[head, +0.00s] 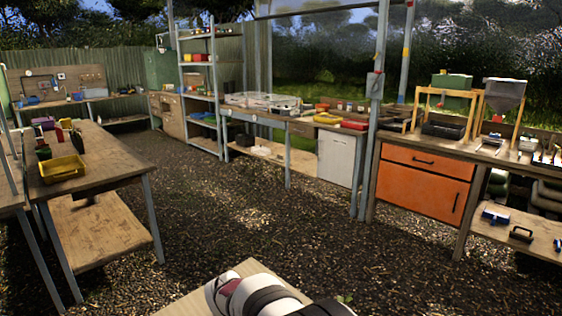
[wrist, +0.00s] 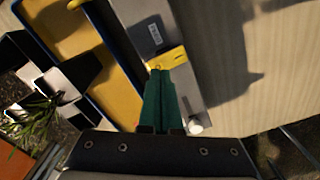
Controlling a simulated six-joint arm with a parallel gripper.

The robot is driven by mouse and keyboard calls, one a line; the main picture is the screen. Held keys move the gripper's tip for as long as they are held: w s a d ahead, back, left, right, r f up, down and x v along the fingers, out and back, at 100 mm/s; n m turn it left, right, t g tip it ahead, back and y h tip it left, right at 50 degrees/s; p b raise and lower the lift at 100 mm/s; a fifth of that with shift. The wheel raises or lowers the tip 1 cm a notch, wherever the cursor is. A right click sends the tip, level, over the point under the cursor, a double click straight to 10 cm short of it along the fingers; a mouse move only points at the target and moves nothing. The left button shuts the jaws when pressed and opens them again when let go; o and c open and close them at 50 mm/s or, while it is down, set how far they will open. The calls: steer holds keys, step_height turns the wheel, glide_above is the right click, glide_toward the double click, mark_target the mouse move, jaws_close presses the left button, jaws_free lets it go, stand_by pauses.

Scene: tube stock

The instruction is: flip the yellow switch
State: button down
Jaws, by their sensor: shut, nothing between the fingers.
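In the wrist view, a yellow part (wrist: 168,57), which looks like the switch, sits on a narrow grey strip (wrist: 150,20) below a small dark label (wrist: 155,33). My gripper (wrist: 160,74) has green fingers, shut together and empty. Their tips reach the lower edge of the yellow part in the picture; I cannot tell if they touch it. The fingers hide part of the grey strip. Which way the switch is set does not show. In the head view I cannot make out the switch or my gripper's fingers.
In the wrist view, a yellow tray with a dark rim (wrist: 122,62) lies left of the strip, beside dark open boxes (wrist: 80,70) and a plant (wrist: 35,112). A pale wooden surface (wrist: 265,60) is right. The head view shows workbenches (head: 110,150) around open gravel (head: 230,200).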

steer(key=shift+f, duration=1.4)
stand_by(0.7)
step_height(320, 180, up, 6)
steer(key=shift+r, duration=0.5)
steer(key=s+d+r+m+y, duration=0.1)
steer(key=s+d+r+m, duration=0.5)
steer(key=s+d, duration=0.6)
steer(key=s+d+m, duration=0.2)
steer(key=s+d, duration=0.1)
steer(key=s, duration=0.9)
steer(key=shift+m+y, duration=0.3)
steer(key=shift+y, duration=0.1)
